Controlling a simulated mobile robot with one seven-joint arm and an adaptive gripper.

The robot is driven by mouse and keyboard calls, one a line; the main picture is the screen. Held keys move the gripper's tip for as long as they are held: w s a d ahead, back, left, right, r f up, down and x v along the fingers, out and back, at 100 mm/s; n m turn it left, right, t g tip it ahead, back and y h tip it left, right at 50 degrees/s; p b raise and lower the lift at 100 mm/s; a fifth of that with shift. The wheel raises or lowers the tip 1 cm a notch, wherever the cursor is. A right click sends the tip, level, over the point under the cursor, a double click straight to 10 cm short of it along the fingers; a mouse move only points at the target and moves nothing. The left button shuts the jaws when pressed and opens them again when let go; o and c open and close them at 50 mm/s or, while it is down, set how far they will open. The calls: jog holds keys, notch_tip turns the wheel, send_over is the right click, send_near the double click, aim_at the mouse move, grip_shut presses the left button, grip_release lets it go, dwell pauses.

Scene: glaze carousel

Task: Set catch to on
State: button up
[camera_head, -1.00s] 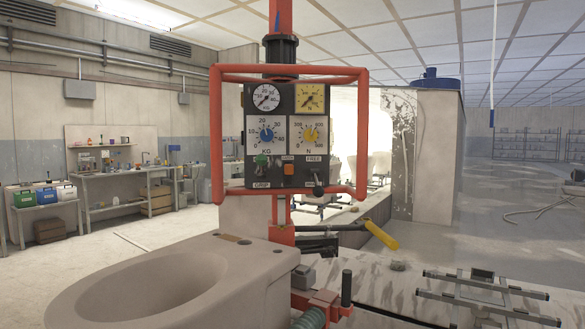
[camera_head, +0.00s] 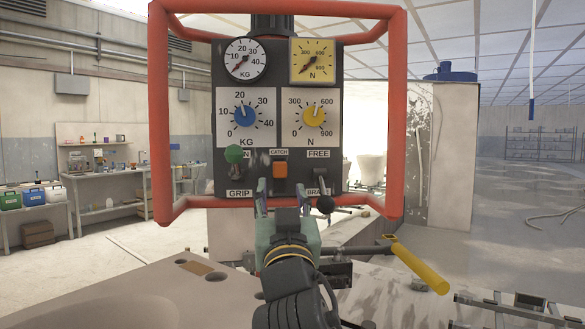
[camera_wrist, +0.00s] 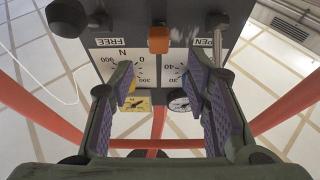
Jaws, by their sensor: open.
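The catch is a small orange switch (camera_head: 280,170) under a CATCH label, low in the middle of the dark control panel (camera_head: 345,88). I cannot tell which position it is in. My gripper (camera_head: 278,192) is in front of the panel's lower edge, just below the switch. Its two fingers are apart, with nothing between them. In the wrist view, which is upside down, the open gripper (camera_wrist: 161,75) faces the panel and the orange switch (camera_wrist: 159,40) lies between the lines of the fingers. I see no clear contact.
A green-knobbed lever (camera_head: 233,154) is left of the switch, and a black-knobbed lever (camera_head: 325,204) is at its lower right, close to my right finger. A red tubular frame (camera_head: 162,110) surrounds the panel. A yellow handle (camera_head: 420,265) sticks out at lower right.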

aim_at(280, 169)
jog(key=p+x, duration=0.3)
jog(key=x, duration=0.7)
jog(key=shift+w+r, duration=0.15)
jog(key=shift+w, duration=0.1)
grip_shut()
dwell(0.5)
